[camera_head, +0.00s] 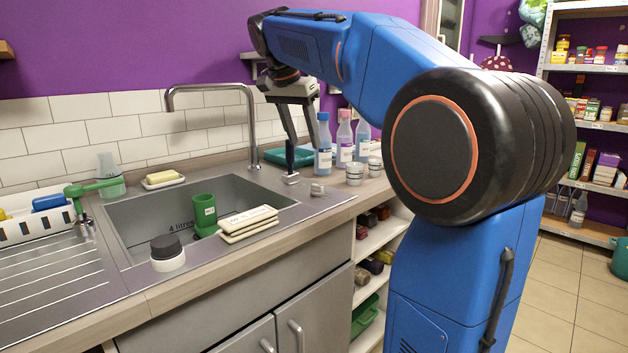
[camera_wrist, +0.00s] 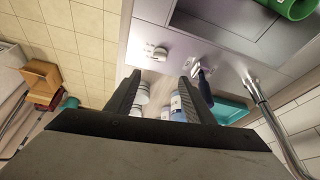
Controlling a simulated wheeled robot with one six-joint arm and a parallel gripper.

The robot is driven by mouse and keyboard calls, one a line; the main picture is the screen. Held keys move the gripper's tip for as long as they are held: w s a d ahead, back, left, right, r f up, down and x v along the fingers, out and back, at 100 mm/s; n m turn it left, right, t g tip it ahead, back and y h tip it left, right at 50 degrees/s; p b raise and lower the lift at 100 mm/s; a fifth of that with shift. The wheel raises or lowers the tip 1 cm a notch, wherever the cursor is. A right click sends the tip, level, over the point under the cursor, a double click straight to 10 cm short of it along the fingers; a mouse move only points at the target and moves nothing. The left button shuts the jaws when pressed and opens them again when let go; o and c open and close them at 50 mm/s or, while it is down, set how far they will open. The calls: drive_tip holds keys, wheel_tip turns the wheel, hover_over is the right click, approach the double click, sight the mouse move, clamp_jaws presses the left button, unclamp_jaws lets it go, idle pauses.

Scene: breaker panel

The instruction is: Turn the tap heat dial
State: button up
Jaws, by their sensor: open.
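A small silver knob (camera_head: 318,189), which looks like the tap heat dial, stands on the sink's right deck. It also shows in the wrist view (camera_wrist: 157,51), beyond my fingertips. To its left, a dark blue lever (camera_head: 290,156) stands upright on a small metal plate; it appears in the wrist view (camera_wrist: 204,88) beside my right-hand finger. The curved metal tap (camera_head: 252,125) rises behind the sink. My gripper (camera_head: 303,143) points down above the deck, open and empty, and apart from the knob. Its two fingers also show in the wrist view (camera_wrist: 160,77).
Several bottles (camera_head: 345,138) and white jars (camera_head: 354,174) stand right of the knob, near a teal tray (camera_head: 275,156). Left of it are the sink basin (camera_head: 150,215), a green cup (camera_head: 205,213) and stacked cream bars (camera_head: 248,222). The deck in front of the knob is clear.

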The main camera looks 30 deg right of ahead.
sight(317, 185)
drive_tip(key=x, duration=1.4)
drive_tip(key=shift+d+f, duration=0.15)
drive_tip(key=shift+f, duration=0.25)
drive_tip(key=c, duration=1)
